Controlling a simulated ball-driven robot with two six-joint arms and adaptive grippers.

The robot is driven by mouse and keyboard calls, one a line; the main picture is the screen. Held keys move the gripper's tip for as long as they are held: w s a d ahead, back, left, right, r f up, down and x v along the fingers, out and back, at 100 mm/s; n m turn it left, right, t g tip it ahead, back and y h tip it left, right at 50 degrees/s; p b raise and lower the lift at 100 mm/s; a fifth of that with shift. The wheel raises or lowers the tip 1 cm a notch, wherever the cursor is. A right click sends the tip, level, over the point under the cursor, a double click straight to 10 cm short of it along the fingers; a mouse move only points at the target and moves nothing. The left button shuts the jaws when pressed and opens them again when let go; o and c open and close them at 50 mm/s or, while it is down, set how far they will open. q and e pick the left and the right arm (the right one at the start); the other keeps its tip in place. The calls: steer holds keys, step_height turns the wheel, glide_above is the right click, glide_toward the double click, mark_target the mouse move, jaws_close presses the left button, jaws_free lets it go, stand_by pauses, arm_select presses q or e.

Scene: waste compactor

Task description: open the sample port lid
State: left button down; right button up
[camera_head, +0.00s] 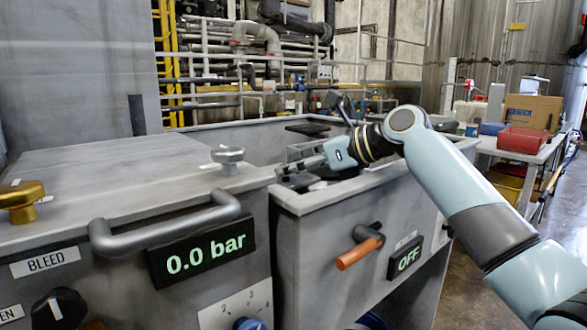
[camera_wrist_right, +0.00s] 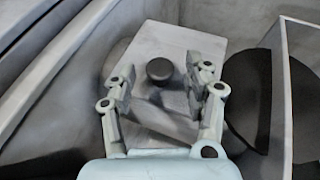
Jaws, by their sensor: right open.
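A pale grey rectangular plate with a round dark knob (camera_wrist_right: 160,70) shows in the right wrist view and appears to be the sample port lid (camera_wrist_right: 185,38). It lies flat and looks shut. My right gripper (camera_wrist_right: 163,72) is open and empty, one finger on each side of the knob in that view. I cannot tell the height gap between fingertips and knob. In the head view my right gripper (camera_head: 290,168) reaches into the open grey bin (camera_head: 400,176), and its fingers hide most of what is below. My left gripper is not in view.
Left of the bin stands a grey box with a bar handle (camera_head: 165,222), a silver knob (camera_head: 228,158), a brass knob (camera_head: 22,198) and a 0.0 bar display (camera_head: 205,252). The bin front carries an orange lever (camera_head: 360,248). A dark round disc (camera_wrist_right: 252,110) lies beside the plate.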

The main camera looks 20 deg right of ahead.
steer(key=shift+w+a, duration=0.2)
jaws_close()
stand_by(0.3)
